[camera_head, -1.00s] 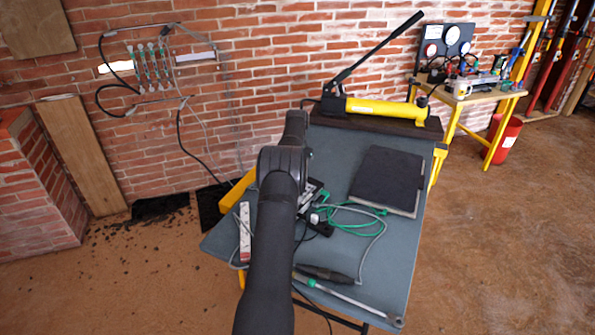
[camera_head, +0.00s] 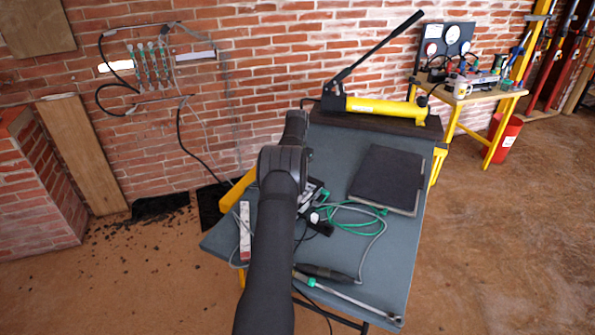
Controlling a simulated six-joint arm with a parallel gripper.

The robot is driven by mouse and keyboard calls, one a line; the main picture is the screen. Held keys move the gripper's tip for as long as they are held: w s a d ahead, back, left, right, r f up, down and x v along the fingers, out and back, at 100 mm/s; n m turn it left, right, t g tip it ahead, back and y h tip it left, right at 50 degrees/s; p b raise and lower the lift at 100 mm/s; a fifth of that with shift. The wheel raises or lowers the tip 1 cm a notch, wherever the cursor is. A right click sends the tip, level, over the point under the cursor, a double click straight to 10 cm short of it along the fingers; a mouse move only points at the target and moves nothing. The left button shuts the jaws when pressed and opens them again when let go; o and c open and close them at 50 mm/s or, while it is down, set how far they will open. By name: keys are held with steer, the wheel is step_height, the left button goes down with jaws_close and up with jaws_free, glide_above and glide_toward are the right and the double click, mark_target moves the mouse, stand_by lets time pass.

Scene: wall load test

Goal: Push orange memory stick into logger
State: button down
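My arm reaches forward over the blue-grey table (camera_head: 330,165) and blocks much of its left half.
A black folder or pad (camera_head: 387,180) lies on the table's right. Green and grey cables (camera_head: 350,209) loop beside the device. A long-handled tool (camera_head: 350,298) lies near the front edge. A yellow pump (camera_head: 380,108) stands behind.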

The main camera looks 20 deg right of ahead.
steer(key=shift+f, duration=0.4)
stand_by(0.5)
steer(key=c, duration=1.3)
jaws_free()
steer(key=c, duration=0.3)
steer(key=shift+c, duration=0.2)
steer(key=shift+r, duration=0.15)
steer(key=shift+r, duration=3.4)
steer(key=shift+f, duration=3.55)
